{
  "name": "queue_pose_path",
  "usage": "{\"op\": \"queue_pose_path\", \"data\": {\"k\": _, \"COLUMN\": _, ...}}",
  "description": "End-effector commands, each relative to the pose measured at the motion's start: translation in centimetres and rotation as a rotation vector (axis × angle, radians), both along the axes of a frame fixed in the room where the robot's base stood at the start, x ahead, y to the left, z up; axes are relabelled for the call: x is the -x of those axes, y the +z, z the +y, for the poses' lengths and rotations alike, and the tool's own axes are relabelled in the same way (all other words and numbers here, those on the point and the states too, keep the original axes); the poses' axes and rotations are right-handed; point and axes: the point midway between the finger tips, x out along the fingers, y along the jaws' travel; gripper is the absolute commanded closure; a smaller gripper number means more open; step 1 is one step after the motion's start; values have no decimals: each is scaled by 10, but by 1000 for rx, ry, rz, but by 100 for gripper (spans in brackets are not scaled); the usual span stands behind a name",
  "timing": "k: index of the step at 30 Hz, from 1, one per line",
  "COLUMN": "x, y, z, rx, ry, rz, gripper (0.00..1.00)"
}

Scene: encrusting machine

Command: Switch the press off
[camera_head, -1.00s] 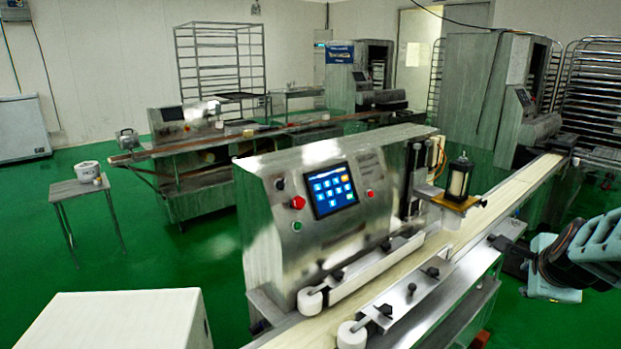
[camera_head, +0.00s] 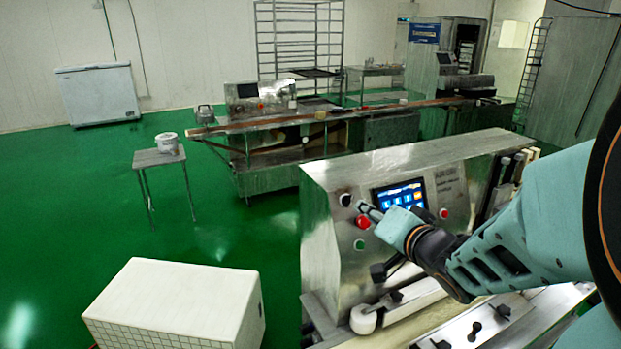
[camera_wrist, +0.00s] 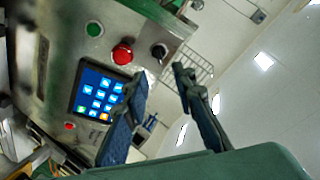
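The press (camera_head: 330,240) is a steel machine with a control panel facing me. The panel has a lit blue touchscreen (camera_head: 400,194), a black knob (camera_head: 345,199), a large red button (camera_head: 363,222), a green button (camera_head: 359,244) and a small red button (camera_head: 443,213). My gripper (camera_head: 368,208) is in front of the panel, close to the knob and large red button. In the wrist view my gripper (camera_wrist: 161,75) is open and empty. The black knob (camera_wrist: 158,51) shows beyond the gap between its fingers, with the large red button (camera_wrist: 122,53) to the left.
A white box (camera_head: 180,310) stands at the front left. A small table (camera_head: 158,158) with a white tub (camera_head: 167,142) stands behind it. Another steel machine line (camera_head: 270,140) runs across behind the press. The green floor at left is largely clear.

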Motion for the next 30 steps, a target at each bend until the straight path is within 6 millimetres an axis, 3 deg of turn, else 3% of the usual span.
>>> {"op": "queue_pose_path", "data": {"k": 18, "x": -84, "y": -27, "z": 19, "rx": -1, "ry": -2, "rz": 2, "gripper": 75}}
{"op": "queue_pose_path", "data": {"k": 30, "x": -95, "y": -30, "z": 21, "rx": 0, "ry": -4, "rz": 0, "gripper": 75}}
